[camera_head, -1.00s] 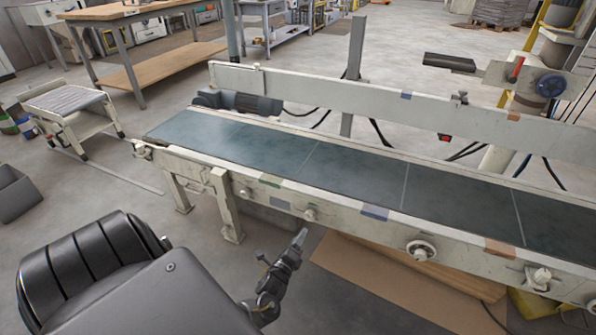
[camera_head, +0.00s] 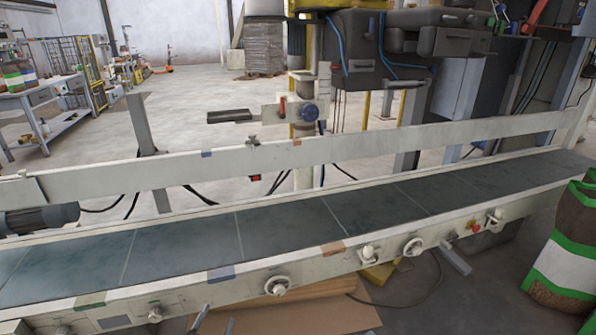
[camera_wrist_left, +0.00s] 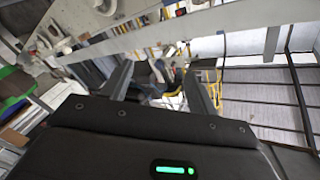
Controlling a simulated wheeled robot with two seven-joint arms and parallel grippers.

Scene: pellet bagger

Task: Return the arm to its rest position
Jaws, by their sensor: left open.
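My left gripper (camera_head: 214,322) shows only as two dark fingertips at the bottom edge of the head view, in front of the conveyor's near side rail. The rest of the left arm is out of that view. In the left wrist view the same gripper (camera_wrist_left: 158,78) has its two fingers spread wide, with nothing held between them. My right gripper and arm are in neither view.
A long conveyor (camera_head: 284,230) with an empty dark belt crosses the head view. White-green-brown sacks (camera_head: 562,258) stand at the right. Brown cardboard (camera_head: 290,312) lies on the floor below the conveyor. A workbench (camera_head: 45,108) stands back left.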

